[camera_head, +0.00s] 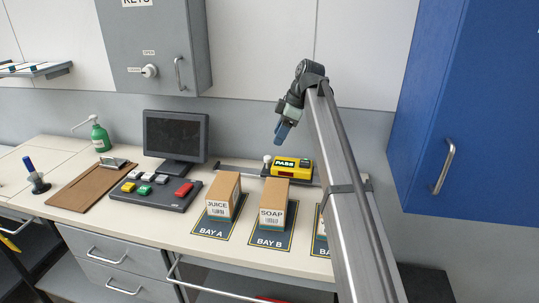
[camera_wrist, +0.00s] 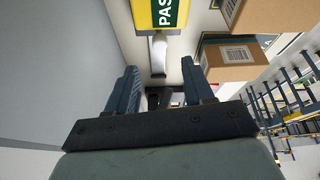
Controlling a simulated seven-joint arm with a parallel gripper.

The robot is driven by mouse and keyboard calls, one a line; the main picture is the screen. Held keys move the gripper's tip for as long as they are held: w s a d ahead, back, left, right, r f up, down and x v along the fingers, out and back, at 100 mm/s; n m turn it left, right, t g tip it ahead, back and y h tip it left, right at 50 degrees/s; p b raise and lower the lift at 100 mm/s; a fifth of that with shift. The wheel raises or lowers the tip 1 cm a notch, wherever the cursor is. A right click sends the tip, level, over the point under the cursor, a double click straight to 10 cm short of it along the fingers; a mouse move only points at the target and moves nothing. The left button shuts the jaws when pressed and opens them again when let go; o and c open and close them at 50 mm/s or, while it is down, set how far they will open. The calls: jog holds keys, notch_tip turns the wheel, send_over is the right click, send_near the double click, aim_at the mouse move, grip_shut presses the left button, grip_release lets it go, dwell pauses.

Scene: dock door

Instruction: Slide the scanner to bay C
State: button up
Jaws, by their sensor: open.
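The yellow scanner (camera_head: 292,167), with a green PASS display, sits on a grey rail (camera_head: 237,171) at the back of the counter, behind bay B (camera_head: 270,240). A pale knob (camera_head: 267,159) stands at its left end. In the wrist view, the scanner (camera_wrist: 167,15) is cut off at the top, with a pale handle-like part (camera_wrist: 158,55) below it. My gripper (camera_head: 281,132) is open and empty, above the scanner and apart from it. Its fingers (camera_wrist: 160,82) also show in the wrist view. Bay C, at right (camera_head: 318,245), is mostly hidden by my arm.
A JUICE box (camera_head: 217,208) stands on bay A (camera_head: 210,231) and a SOAP box (camera_head: 272,216) on bay B. A box (camera_head: 321,224) on bay C is mostly hidden. A monitor (camera_head: 175,135) and button panel (camera_head: 150,192) stand left. A blue cabinet (camera_head: 475,120) hangs right.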

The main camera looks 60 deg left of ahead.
aim_at(268, 157)
jog(key=x, duration=0.9)
grip_shut()
dwell(0.4)
